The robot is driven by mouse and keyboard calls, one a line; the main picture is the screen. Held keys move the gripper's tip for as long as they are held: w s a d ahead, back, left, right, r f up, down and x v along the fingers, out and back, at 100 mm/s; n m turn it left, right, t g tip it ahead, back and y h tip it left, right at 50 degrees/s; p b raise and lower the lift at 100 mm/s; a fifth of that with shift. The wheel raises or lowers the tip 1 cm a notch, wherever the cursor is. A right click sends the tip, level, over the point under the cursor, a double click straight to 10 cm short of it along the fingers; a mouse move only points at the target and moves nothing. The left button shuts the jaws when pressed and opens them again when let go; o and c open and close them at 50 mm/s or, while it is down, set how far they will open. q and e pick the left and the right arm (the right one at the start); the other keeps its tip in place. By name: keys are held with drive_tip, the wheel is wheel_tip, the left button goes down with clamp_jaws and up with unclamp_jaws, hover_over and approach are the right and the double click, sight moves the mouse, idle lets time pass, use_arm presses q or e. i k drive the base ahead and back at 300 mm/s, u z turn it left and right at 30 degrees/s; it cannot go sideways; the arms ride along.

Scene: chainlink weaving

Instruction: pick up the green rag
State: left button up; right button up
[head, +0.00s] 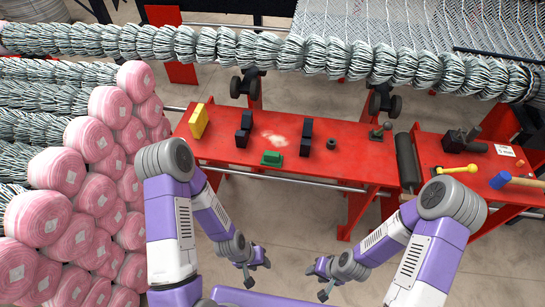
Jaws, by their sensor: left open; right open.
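My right gripper (317,279) is open and empty, further right, also below the bench edge. Neither gripper touches anything.
On the bench stand a yellow block (198,121), dark blocks (244,130) and (306,137), and a small dark ring (331,144). A black roller (408,163) and a yellow tool (457,169) are at right. Pink rolls (88,139) are stacked at left.

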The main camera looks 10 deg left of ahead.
sight(272, 158)
drive_tip(key=u, duration=0.35)
drive_tip(key=k, duration=0.4)
drive_tip(key=u, duration=1.45)
drive_tip(key=i, duration=0.25)
drive_tip(key=z, duration=1)
drive_tip(key=i, duration=0.7)
drive_tip(key=z, duration=0.75)
